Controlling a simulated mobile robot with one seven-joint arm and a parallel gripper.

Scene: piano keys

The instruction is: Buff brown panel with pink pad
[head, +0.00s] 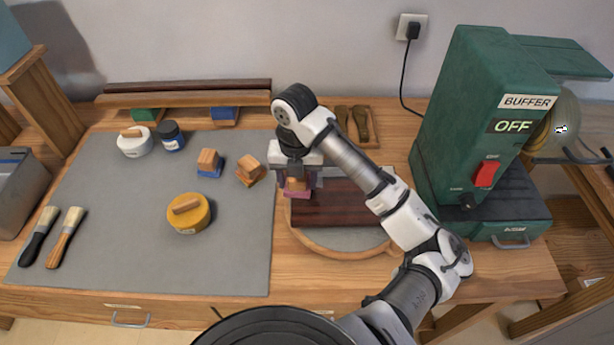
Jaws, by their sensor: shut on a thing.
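The brown panel (340,207) is a dark reddish-brown board lying flat on a round-edged wooden holder (345,254) right of the grey mat. My gripper (296,184) points down at the panel's left end, shut on a block with a wooden top and a pink pad (297,194) underneath. The pink pad is at the panel's upper left edge; I cannot tell if it touches the surface. My arm hides part of the panel's right side.
A grey mat (110,260) holds a blue-based block (209,163), an orange-based block (250,171), a yellow tin (189,213), a white tin (134,142), a blue jar (171,135) and two brushes (52,236). A green buffer machine (470,120) reading OFF stands at right.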

